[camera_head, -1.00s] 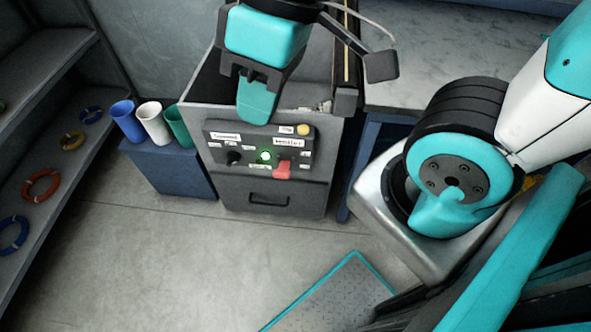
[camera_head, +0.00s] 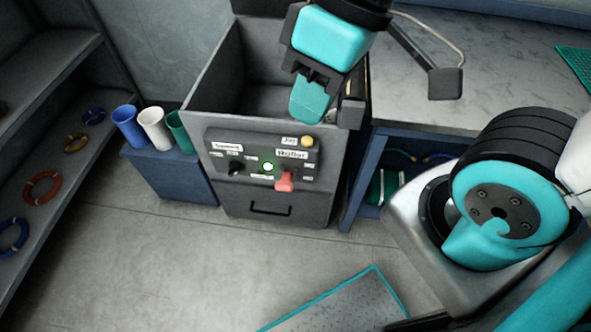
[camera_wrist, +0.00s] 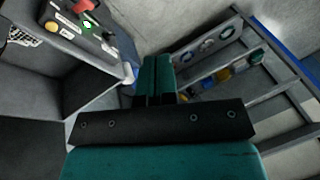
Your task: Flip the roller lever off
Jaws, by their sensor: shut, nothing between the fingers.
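The roller lever (camera_head: 284,182) is a red handle on the right part of the dark control panel (camera_head: 215,165), under a label that reads "Roller". A green light (camera_head: 267,167) glows just left of it. In the wrist view the red lever (camera_wrist: 83,6) shows at the top left, beside the lit green light (camera_wrist: 114,53). My gripper (camera_head: 309,103) is above the panel and up from the lever, apart from both. Its teal fingers (camera_wrist: 153,75) are shut together with nothing between them.
A black knob (camera_head: 236,168) and a yellow button (camera_head: 307,141) share the panel. The panel is on the front of a grey open-topped cabinet (camera_head: 222,75). Blue, white and green cups (camera_head: 152,128) stand at left. A grey worktop (camera_head: 510,75) is at right.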

